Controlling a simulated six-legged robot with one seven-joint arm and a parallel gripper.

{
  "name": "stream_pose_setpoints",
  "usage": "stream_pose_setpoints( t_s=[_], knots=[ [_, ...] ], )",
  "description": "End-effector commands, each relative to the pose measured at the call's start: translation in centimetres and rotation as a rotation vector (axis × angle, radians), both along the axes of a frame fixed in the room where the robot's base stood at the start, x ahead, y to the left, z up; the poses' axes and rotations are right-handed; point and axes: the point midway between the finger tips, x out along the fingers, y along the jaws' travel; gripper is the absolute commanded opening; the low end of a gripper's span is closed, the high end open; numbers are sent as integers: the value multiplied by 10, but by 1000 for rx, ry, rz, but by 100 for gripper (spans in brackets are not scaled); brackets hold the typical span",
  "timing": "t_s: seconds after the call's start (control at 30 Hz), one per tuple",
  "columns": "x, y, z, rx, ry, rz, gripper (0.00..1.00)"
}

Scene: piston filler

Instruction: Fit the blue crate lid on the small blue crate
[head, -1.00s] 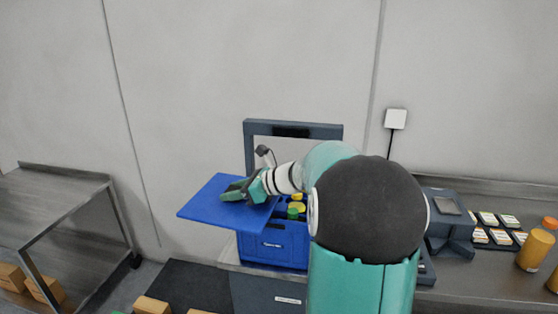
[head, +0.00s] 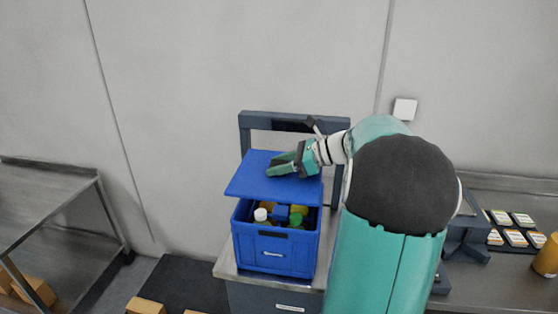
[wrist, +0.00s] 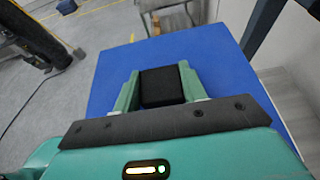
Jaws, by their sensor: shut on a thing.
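The blue crate lid (head: 257,181) is a flat blue panel held above the back part of the small blue crate (head: 272,253). The lid also fills much of the wrist view (wrist: 215,65). My gripper (head: 283,168) is shut on the lid, with a black block, perhaps its handle (wrist: 162,86), between the fingers in the wrist view. The crate stands open at its front, with several bottles (head: 262,214) with white, yellow and green caps inside. The lid hides the back of the crate, and I cannot tell whether they touch.
A dark frame (head: 246,124) stands behind the crate. The crate rests on a steel-topped stand (head: 228,266). A steel table (head: 45,183) is at left, with cardboard boxes (head: 38,291) below. At right, labelled packs (head: 515,238) and an orange container (head: 546,258) sit on a counter.

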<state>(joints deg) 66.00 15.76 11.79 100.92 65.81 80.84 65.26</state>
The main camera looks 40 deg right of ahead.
Motion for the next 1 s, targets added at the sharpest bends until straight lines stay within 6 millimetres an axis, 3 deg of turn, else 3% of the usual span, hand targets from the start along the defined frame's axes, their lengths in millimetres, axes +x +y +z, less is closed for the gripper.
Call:
stream_pose_setpoints(
  t_s=[0.27, 0.7, 1.0],
  knots=[
    [-7, 1, -9, 0, 0, -1, 13],
    [-6, 1, -45, 1, 0, 0, 13],
    [-4, 0, -53, -2, -1, 0, 13]
  ],
)
